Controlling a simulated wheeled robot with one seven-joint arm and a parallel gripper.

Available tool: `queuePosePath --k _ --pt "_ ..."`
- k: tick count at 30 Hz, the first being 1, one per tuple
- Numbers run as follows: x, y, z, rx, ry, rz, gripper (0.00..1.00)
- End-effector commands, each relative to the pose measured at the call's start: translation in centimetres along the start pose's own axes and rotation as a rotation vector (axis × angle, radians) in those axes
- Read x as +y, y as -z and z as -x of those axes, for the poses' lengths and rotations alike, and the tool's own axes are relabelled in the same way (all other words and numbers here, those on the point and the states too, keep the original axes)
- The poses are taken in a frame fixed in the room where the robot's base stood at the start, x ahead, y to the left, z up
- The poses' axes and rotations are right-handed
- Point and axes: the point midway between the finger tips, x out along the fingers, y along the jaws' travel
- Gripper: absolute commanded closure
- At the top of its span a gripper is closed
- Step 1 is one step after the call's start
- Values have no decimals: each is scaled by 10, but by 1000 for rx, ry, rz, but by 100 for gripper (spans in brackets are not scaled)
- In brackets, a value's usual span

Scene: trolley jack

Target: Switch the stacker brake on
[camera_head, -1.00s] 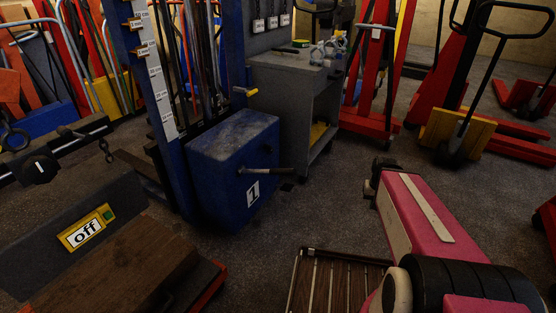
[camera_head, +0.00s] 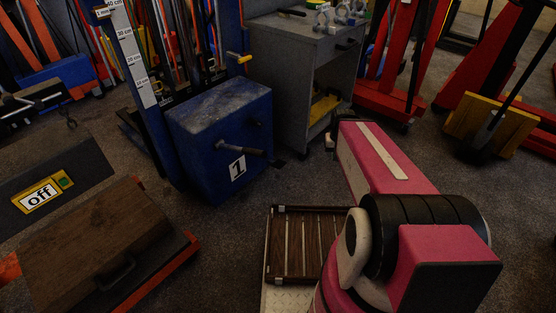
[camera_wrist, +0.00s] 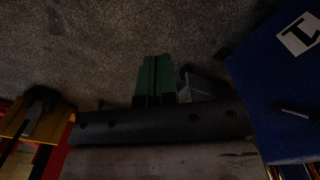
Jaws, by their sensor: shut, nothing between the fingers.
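The stacker is a blue machine with a mast (camera_head: 135,75) bearing a height scale. Its blue box (camera_head: 219,125) carries a white label with a 1 (camera_head: 237,168). A dark grey lever (camera_head: 240,149) sticks out of the box, and a yellow-tipped handle (camera_head: 240,58) sits above it. In the wrist view the box (camera_wrist: 275,80) is at the right, with the lever (camera_wrist: 295,112) low on its face. My gripper (camera_wrist: 154,62) shows green fingers, shut and empty, above the floor beside the box. It touches neither box nor lever. I cannot make out which part is the brake.
A sign reading "off" (camera_head: 40,196) is on a dark panel at left, near a brown wooden case (camera_head: 95,245). A grey cabinet (camera_head: 290,75) stands behind the stacker. Red jacks (camera_head: 395,75) are at back right. A slatted rack (camera_head: 300,240) lies in front. Bare floor lies between.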

Motion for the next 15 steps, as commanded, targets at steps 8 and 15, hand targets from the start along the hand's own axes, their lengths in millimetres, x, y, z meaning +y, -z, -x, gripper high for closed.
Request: queuePosePath --k 8,15 --pt "-13 36 -18 9 10 70 100" --pt "-82 171 -96 59 48 390 100"
